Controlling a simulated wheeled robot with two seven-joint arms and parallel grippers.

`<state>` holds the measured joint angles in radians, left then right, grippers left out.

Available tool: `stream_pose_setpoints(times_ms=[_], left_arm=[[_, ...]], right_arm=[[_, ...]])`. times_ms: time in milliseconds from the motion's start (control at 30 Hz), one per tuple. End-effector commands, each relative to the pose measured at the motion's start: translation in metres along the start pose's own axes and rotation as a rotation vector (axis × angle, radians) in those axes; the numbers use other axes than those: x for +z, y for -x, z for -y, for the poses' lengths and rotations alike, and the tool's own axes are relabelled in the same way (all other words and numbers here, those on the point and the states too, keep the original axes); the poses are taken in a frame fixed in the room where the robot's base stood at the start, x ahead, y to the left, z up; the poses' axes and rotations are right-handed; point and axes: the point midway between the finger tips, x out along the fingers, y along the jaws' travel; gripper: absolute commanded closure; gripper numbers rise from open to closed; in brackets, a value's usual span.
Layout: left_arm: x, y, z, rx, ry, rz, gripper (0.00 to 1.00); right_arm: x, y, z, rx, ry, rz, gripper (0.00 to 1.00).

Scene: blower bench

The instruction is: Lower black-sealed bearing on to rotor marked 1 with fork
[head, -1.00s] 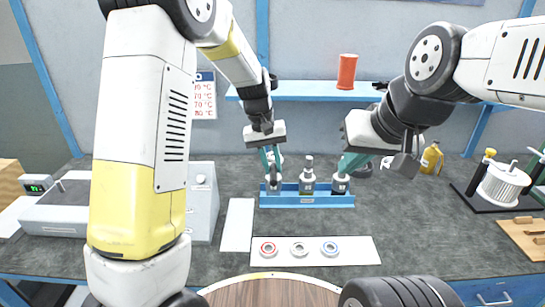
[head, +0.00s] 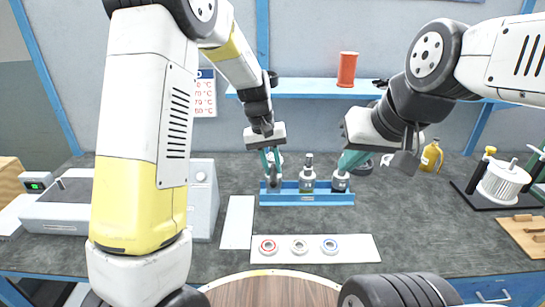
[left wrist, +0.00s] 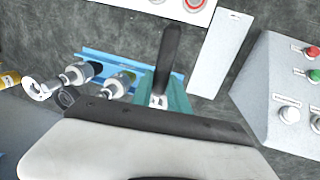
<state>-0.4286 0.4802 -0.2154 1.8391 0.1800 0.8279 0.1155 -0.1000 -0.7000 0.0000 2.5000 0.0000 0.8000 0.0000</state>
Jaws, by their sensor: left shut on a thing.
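A blue rack (head: 310,200) stands on the bench with labelled upright cylinders with shafts, perhaps rotors: a middle one (head: 308,182) and a right one (head: 340,181). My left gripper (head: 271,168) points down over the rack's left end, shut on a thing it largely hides. In the left wrist view a dark bar (left wrist: 168,58) stands out between its teal fingers, perhaps the fork. The left place is mostly covered; I cannot read a 1 or make out a black-sealed bearing there. My right gripper (head: 350,162) is beside the right cylinder; its opening cannot be made out.
A white mat (head: 350,252) in front carries a red ring (head: 268,247), a grey ring (head: 299,247) and a blue ring (head: 330,247). A bare white strip (head: 237,222) lies left of the rack. A grey box with buttons (left wrist: 275,80) is beyond it.

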Motion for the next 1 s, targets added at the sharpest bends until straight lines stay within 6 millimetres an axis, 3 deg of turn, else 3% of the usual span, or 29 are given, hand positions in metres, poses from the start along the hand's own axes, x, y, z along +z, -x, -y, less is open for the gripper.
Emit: stream_pose_setpoints(times_ms=[1000], left_arm=[[0.000,-0.024,0.005,0.001,0.000,-0.001,1.00]], right_arm=[[0.000,0.000,0.000,0.000,0.000,0.000,1.00]])
